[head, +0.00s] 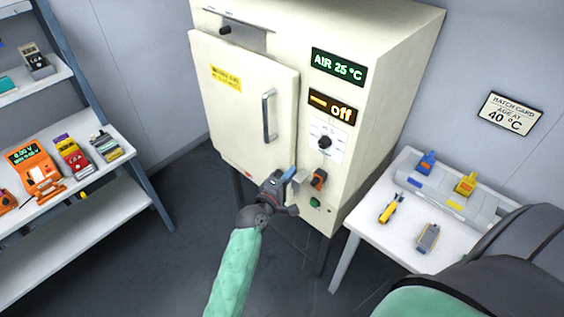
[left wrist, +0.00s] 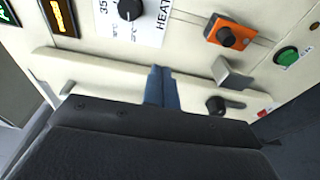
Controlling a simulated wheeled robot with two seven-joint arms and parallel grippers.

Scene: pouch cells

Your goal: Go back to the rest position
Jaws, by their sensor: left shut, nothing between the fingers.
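My left gripper (head: 288,174) is shut and empty, in front of the lower right part of the cream oven (head: 360,135). In the left wrist view its blue fingers (left wrist: 161,88) are together near the oven's front panel, below the dial. I cannot tell whether they touch the panel. The displays read "AIR 25 °C" and "off". My right gripper is not in view; dark parts of my own body show at the lower right.
A white table (head: 372,235) at the right holds a grey tray (head: 405,170), a yellow tool (head: 391,208) and a grey device (head: 428,238). A shelf (head: 100,215) at the left carries meters and packs. A batch card (head: 510,114) on the wall reads 40 °C. Floor between is clear.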

